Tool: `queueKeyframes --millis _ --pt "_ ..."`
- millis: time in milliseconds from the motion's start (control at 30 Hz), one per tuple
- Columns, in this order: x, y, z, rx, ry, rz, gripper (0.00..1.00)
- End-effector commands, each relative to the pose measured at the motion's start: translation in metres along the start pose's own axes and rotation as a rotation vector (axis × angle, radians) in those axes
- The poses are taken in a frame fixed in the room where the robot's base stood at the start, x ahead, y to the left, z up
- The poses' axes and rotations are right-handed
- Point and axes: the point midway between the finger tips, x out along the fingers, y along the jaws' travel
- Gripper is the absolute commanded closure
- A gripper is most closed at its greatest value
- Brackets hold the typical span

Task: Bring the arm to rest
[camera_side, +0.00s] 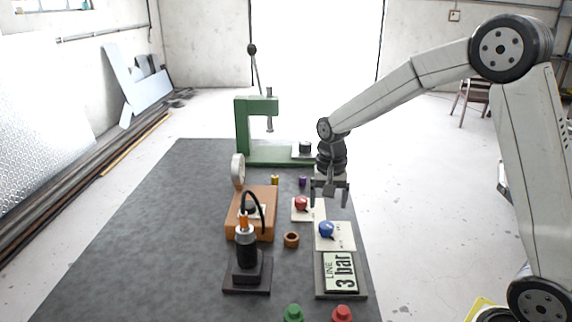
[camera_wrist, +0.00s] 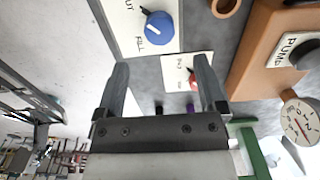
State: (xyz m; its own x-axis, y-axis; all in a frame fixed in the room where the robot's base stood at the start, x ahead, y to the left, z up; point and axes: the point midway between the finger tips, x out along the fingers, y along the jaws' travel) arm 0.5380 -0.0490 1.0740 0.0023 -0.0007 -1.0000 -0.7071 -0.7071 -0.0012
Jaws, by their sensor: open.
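My gripper (camera_side: 330,197) hangs pointing down over the right edge of the dark table (camera_side: 190,220). Its two fingers are apart with nothing between them. In the wrist view the open fingers (camera_wrist: 160,90) reach toward a white panel with a blue knob (camera_wrist: 160,28) and a smaller panel with a red knob (camera_wrist: 193,80). In the side view the blue knob (camera_side: 326,229) is just below and in front of my gripper, and the red knob (camera_side: 302,203) is to its left. The gripper looks clear of both knobs.
A green press (camera_side: 243,125) stands at the back. A "3 bar" display (camera_side: 341,272) and green and red buttons (camera_side: 342,313) are in front.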

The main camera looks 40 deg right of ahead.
Motion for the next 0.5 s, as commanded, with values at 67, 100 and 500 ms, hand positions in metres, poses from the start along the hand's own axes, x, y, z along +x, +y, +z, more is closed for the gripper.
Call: queueKeyframes --millis 67,100,500 --pt "0.0 0.0 0.0 0.0 0.0 0.0 0.1" --pt "0.0 0.0 0.0 0.0 0.0 0.0 0.1" --pt "0.007 0.011 0.029 -0.162 0.038 -0.027 0.1"
